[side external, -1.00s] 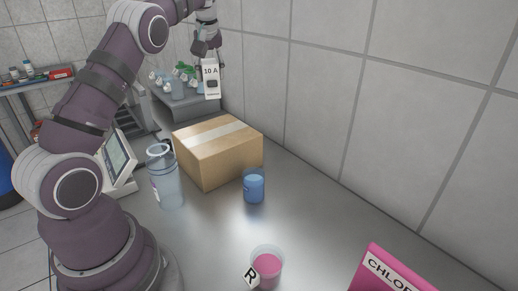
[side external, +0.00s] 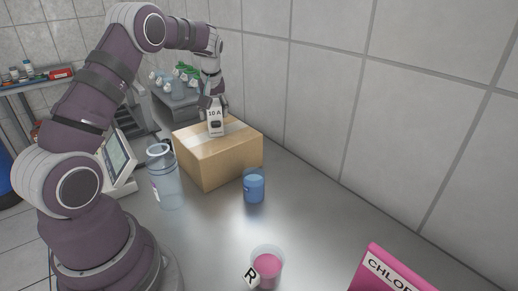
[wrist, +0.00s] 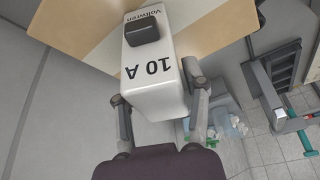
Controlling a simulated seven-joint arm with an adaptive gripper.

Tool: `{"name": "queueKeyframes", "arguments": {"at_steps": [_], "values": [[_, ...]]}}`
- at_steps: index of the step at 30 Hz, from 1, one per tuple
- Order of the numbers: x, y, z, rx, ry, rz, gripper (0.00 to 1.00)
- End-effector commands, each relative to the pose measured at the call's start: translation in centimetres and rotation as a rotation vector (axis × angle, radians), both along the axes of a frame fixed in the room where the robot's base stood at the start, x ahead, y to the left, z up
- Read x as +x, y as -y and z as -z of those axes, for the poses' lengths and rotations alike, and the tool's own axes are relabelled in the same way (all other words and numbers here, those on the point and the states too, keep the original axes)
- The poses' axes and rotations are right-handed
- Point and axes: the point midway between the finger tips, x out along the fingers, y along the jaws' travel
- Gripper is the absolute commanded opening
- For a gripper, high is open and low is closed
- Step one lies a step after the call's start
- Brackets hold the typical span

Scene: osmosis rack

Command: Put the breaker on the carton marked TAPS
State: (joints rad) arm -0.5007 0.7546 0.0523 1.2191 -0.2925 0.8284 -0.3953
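The breaker (side external: 215,123) is a small white block marked 10 A with a dark switch. It also shows in the wrist view (wrist: 158,83), large and between my gripper's fingers. My gripper (side external: 212,104) is shut on the breaker; its fingers flank the block in the wrist view (wrist: 160,100). The closed brown carton (side external: 210,160) has a pale tape strip along its top. The breaker is at the carton's top, towards the far side; I cannot tell whether it touches. The carton also shows in the wrist view (wrist: 85,30). No TAPS mark can be read on it.
A clear bottle (side external: 165,178) and a blue beaker (side external: 254,186) stand close in front of the carton. A cup of pink liquid (side external: 267,265) and a pink CHLOR-marked box (side external: 390,272) are nearer the camera. The wall (side external: 360,100) runs along the right.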

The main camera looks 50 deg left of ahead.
Motion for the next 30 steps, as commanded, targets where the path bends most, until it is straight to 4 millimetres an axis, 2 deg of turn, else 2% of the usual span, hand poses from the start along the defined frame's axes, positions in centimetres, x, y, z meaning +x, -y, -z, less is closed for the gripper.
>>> {"name": "queueKeyframes", "arguments": {"at_steps": [1, 3, 11, 14, 17, 24, 30], "values": [[0.0, 0.0, 0.0, 0.000, 0.000, 0.000, 0.57], [0.0, 0.0, 0.0, 0.000, 0.000, 0.000, 0.65], [0.0, 0.0, -0.1, 0.001, 0.000, 0.000, 0.65], [0.0, 0.1, -0.8, 0.003, 0.003, 0.001, 0.65], [-0.2, 0.8, -2.5, 0.004, 0.004, 0.001, 0.65], [-1.1, 2.9, -8.0, 0.004, 0.005, 0.002, 0.65], [-1.6, 4.1, -10.9, 0.003, 0.003, 0.003, 0.65]]}}
